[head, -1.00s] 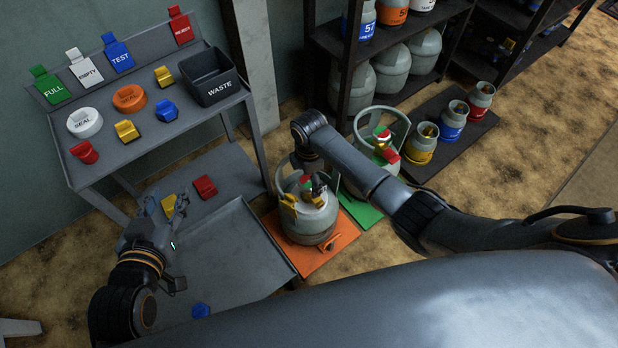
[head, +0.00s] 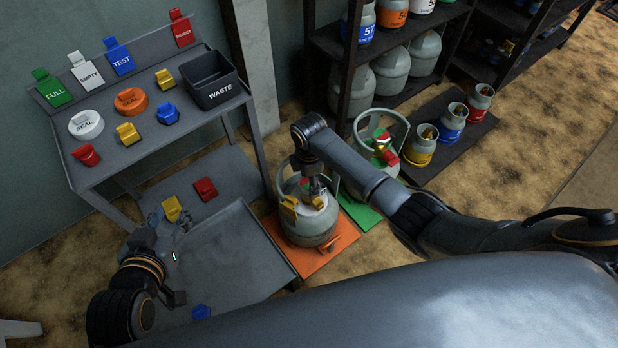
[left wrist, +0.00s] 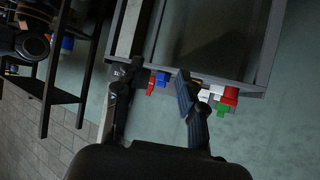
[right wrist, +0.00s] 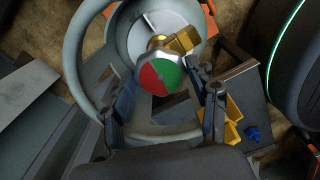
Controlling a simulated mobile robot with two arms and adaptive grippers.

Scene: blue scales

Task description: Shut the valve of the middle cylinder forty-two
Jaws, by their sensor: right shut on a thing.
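A grey gas cylinder (head: 305,228) stands on an orange mat (head: 320,262); no number is readable on it. Its red and green valve knob (right wrist: 160,76) shows in the right wrist view, above a brass outlet with a yellow piece (right wrist: 183,41). My right gripper (head: 318,190) points down inside the collar ring and is shut on the knob, which its fingers flank in the right wrist view. A yellow clip (head: 289,205) is on the cylinder's near left side. My left gripper (head: 172,235) is open and empty over the low shelf, its fingers apart in the left wrist view (left wrist: 152,100).
A second cylinder (head: 371,165) stands on a green mat (head: 360,212) just behind right. Small cylinders (head: 421,150) stand on a dark mat at right.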

